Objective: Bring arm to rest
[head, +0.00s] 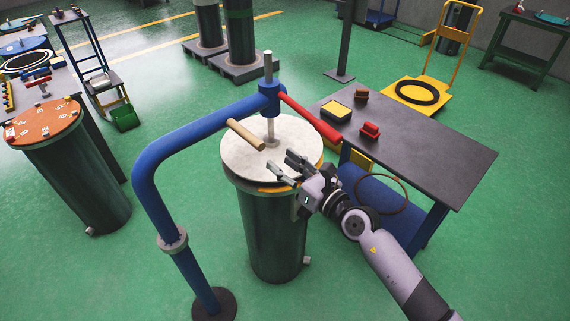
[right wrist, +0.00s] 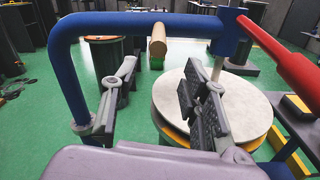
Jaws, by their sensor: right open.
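My right gripper (head: 284,170) is open and empty, over the front right edge of the round pale lid (head: 245,160) on a dark green cylinder (head: 272,235). In the right wrist view its two fingers (right wrist: 155,105) stand wide apart with nothing between them. The lid (right wrist: 250,110) lies behind the right finger there. The blue davit arm (head: 190,122) reaches over the lid, with a wooden handle (head: 246,135) and a red handle (head: 312,118) by its vertical screw rod (head: 268,70). The gripper is apart from the wooden handle. My left gripper is not in view.
A dark-topped table (head: 430,150) stands right of the cylinder, holding a red block (head: 370,131) and a yellow-and-black box (head: 336,111). Another cylinder with an orange lid (head: 42,122) stands at left. A yellow cart (head: 415,95) is behind the table.

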